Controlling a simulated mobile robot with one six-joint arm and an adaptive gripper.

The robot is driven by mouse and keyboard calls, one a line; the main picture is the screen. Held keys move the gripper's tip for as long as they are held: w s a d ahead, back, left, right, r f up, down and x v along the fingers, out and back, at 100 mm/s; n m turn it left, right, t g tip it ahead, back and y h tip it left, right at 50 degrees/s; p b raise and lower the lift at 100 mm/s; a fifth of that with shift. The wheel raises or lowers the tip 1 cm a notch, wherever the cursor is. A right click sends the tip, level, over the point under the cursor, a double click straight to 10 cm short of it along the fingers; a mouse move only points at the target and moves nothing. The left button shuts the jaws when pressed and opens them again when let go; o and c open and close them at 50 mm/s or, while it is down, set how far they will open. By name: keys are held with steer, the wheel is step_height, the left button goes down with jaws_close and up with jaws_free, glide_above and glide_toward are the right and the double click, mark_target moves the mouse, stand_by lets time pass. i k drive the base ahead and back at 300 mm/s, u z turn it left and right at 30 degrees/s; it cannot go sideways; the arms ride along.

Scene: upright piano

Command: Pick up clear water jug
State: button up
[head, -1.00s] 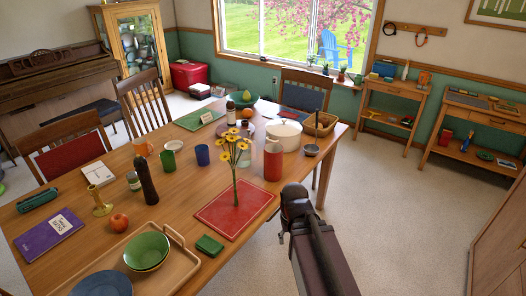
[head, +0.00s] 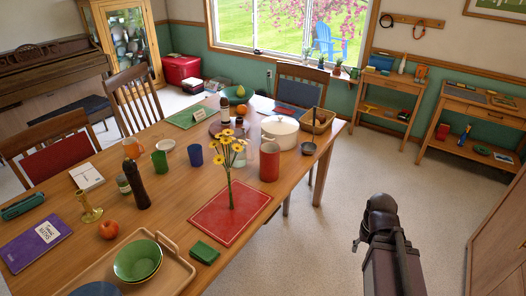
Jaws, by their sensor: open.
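A see-through, pale vessel that looks like the clear water jug (head: 250,158) stands on the wooden table, behind the yellow flowers and just left of a red canister (head: 270,162). The flowers partly cover it, so its outline and handle are hard to make out. My gripper (head: 358,245) is small and dark at the end of my arm, off the table's right side over the floor. It is open, apart from the jug and holds nothing that I can see.
Yellow flowers (head: 231,150) stand on a red mat (head: 207,218) in front of the jug. Open floor (head: 320,250) lies right of the table.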

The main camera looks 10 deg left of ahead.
mark_target(241, 161)
steer(key=z, duration=1.3)
steer(key=i, duration=0.65)
steer(key=u, duration=3.35)
steer(key=i, duration=0.1)
steer(key=z, duration=0.85)
